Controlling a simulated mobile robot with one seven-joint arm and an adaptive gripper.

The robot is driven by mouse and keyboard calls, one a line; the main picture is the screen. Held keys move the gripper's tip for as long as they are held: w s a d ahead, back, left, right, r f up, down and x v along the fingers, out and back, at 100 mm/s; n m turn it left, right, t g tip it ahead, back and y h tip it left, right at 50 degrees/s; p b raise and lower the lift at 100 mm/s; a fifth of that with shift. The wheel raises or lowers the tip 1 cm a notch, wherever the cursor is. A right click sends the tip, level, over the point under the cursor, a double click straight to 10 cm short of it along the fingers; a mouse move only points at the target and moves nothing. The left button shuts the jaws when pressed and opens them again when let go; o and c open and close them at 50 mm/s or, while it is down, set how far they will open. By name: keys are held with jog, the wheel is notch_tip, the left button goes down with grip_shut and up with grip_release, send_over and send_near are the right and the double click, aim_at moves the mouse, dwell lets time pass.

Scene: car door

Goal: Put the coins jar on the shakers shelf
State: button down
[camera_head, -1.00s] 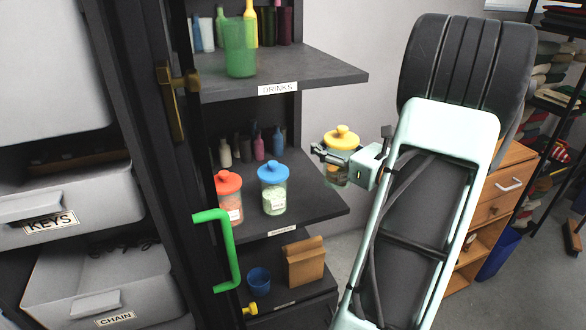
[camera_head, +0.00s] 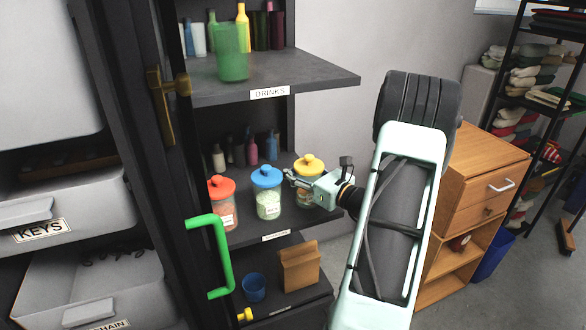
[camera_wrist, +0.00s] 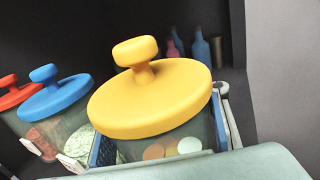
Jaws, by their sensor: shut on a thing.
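The coins jar (camera_head: 309,165) is a clear jar with a yellow lid; in the wrist view its yellow lid (camera_wrist: 150,105) covers much of the picture, with coins visible below through the glass. My gripper (camera_head: 297,180) is shut around the jar's body, one finger on each side, and the jar is upright. The jar is at the right part of the middle shelf (camera_head: 250,232), just right of the blue-lidded jar (camera_head: 268,195). The middle shelf's label (camera_head: 276,236) is too small to read.
A red-lidded jar (camera_head: 222,205) stands left of the blue-lidded one. Small bottles (camera_head: 250,148) stand at the back. The drinks shelf (camera_head: 290,75) overhangs above; a lower shelf holds a blue cup (camera_head: 254,287) and a brown bag (camera_head: 299,266). A green handle (camera_head: 223,255) is at the left.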

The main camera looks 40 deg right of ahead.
dwell(0.3)
jog(key=c, duration=2)
grip_release()
jog(key=shift+f, duration=0.2)
jog(key=o, duration=1)
jog(key=shift+o, duration=0.2)
jog(key=shift+r, duration=0.2)
jog(key=s, duration=0.4)
jog(key=s+d, duration=0.1)
jog(key=s, duration=0.3)
jog(key=s+d, duration=0.1)
jog(key=s, duration=0.3)
jog(key=shift+b, duration=0.4)
